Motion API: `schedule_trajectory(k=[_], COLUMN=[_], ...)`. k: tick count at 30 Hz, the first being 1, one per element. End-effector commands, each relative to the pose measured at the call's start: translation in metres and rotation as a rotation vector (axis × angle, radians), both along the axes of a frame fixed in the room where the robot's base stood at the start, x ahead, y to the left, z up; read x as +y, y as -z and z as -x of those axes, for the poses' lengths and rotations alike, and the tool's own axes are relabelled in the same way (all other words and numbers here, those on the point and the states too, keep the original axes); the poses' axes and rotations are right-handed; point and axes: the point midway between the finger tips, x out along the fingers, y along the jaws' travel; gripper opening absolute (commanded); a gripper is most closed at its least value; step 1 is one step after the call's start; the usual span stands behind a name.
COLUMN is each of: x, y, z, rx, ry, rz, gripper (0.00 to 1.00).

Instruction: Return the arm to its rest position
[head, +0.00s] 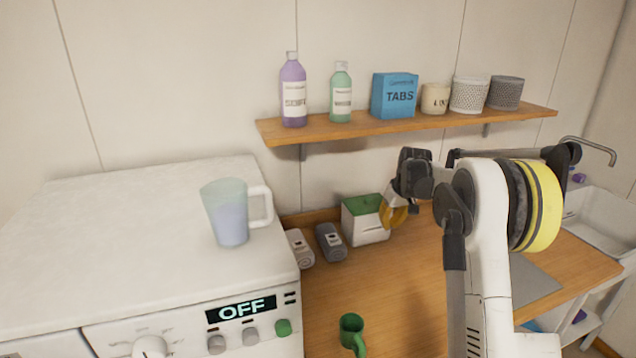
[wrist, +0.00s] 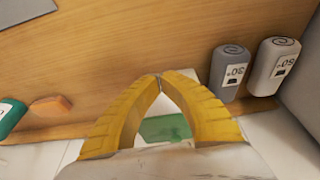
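My gripper (head: 393,217) is above the wooden counter (head: 400,290), beside a white box with a green lid (head: 365,222). Its yellow fingers point downward, and my arm rises from the right side of the head view. In the wrist view the two fingertips (wrist: 160,76) meet in an arch with nothing held between them. Part of the green lid (wrist: 165,128) shows through the gap behind the fingers. In the head view I cannot tell whether the fingers touch the box.
A green mug (head: 351,328) stands at the counter front. A clear jug (head: 230,215) stands on the white machine (head: 120,245). A shelf (head: 330,130) with bottles hangs above. A sink (head: 600,220) is right.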

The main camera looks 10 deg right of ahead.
Motion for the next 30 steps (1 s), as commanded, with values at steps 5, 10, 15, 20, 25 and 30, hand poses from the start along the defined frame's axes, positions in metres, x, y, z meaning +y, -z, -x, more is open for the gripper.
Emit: schedule_trajectory(k=[5,10,15,20,25,30], x=[0.016,0.061,0.112,0.152,0.188,0.213], y=[-0.019,-0.069,-0.109,-0.127,-0.124,-0.100], z=[0.011,0.052,0.114,0.182,0.258,0.328], rx=[-0.012,-0.052,-0.105,-0.158,-0.214,-0.269], ry=[0.003,0.016,0.033,0.046,0.059,0.068], rz=[0.004,0.016,0.024,0.026,0.019,0.007], gripper=[0.00,0.00,0.00,0.00,0.00,0.00])
